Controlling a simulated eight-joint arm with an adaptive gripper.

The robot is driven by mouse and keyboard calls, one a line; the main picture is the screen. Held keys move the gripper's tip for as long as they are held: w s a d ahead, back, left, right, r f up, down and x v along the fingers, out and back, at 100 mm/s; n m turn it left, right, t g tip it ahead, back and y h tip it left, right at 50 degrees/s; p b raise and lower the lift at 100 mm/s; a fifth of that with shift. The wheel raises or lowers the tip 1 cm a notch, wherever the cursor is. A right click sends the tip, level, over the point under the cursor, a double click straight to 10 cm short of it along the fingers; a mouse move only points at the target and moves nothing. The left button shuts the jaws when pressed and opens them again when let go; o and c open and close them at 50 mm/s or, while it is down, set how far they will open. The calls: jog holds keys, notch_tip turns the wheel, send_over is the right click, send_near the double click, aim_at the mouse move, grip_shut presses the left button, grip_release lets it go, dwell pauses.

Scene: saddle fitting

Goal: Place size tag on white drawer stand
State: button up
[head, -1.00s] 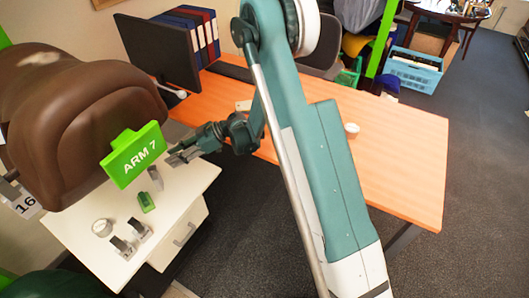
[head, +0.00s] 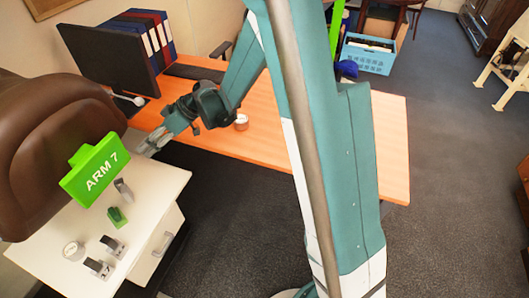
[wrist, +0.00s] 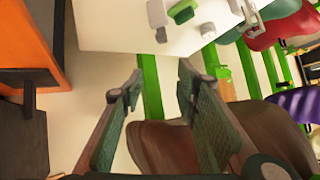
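The white drawer stand (head: 150,200) is at the lower left of the head view, and its top edge (wrist: 110,25) crosses the top of the wrist view. Two small dark grey pieces (head: 112,246) (head: 98,268) lie near its front, one marked 17. I cannot tell whether either is the size tag. My gripper (head: 152,143) is beyond the stand's far edge, right of the green ARM 7 sign (head: 95,170). In the wrist view its two fingers (wrist: 160,80) are apart with nothing between them.
A small green block (head: 117,217), a grey piece (head: 123,189) and a round white item (head: 73,251) are on the stand. The orange desk (head: 300,160) with a monitor (head: 110,50) lies beyond.

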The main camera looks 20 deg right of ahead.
jog(key=s+d+r+m+t+h, duration=0.3)
jog(key=s+d+r+m+h, duration=0.3)
jog(key=s+d+r, duration=0.8)
jog(key=s+d+m+t+h, duration=0.2)
jog(key=s+d+m+h, duration=0.2)
jog(key=s+d, duration=1.2)
jog(key=s+r+m, duration=0.1)
jog(key=s+m, duration=0.2)
jog(key=shift+s+d, duration=0.4)
jog(key=shift+o, duration=0.6)
